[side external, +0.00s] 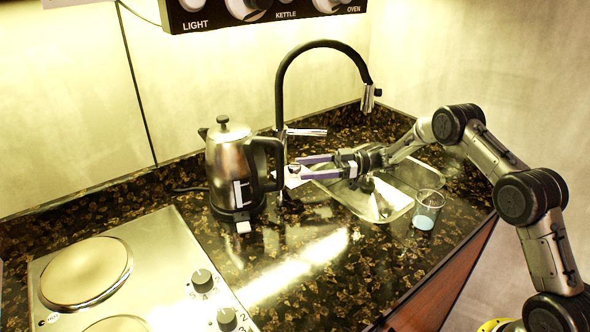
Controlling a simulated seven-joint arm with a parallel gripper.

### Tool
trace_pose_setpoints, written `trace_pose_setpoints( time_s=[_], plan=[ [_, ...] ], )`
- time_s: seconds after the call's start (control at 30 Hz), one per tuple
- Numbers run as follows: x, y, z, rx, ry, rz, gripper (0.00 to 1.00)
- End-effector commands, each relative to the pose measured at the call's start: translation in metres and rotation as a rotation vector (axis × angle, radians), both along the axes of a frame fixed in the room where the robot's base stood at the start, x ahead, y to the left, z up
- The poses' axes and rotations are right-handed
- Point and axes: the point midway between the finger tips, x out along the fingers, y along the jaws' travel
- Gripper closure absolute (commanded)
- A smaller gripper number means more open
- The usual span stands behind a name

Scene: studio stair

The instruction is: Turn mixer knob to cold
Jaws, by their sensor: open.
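The mixer tap (277,92) has a tall black gooseneck spout and stands behind the sink. A silver lever (307,132) sticks out to the right from its body. A small light part (293,170) shows low at the tap's base, beside my fingertips; I cannot tell if it is the knob. My gripper (300,168) has purple fingers, is open, and points left at the tap's lower body. The fingers are spread around or just in front of that small part; contact cannot be told. I see no cold marking.
A steel kettle (228,160) with a black handle stands just left of the tap, close to my fingertips. A glass with bluish contents (427,212) stands right of the sink (392,207). A hob (175,250) lies front left. The counter between is clear.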

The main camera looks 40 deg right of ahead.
Motion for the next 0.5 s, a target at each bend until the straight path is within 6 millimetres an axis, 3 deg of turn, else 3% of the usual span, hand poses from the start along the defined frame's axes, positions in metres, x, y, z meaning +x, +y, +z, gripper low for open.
trace_pose_setpoints(
  time_s=[0.2,0.5],
  plan=[
    [0.013,0.025,0.000,-0.001,0.000,0.001,0.26],
    [0.017,0.033,0.000,-0.001,0.000,0.000,0.26]
  ],
)
